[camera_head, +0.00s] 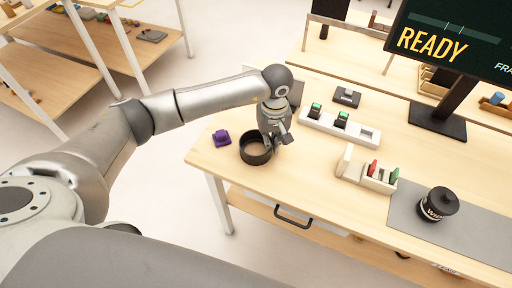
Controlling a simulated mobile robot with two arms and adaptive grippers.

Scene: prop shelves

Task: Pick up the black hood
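The black hood (254,157) looks like a short, round black ring with an open top. It sits upright on the wooden table near its left end. My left gripper (277,143) points down at the hood's right rim and covers part of that rim. Its fingers are small and dark here, so I cannot tell whether they touch the hood or how far apart they are. My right gripper is not in view.
A white tray (357,133) with black-and-green items and a white rack (353,172) with red and green pieces stand to the right. A black jar (436,205) stands on a grey mat (470,238). A monitor (455,40) stands behind.

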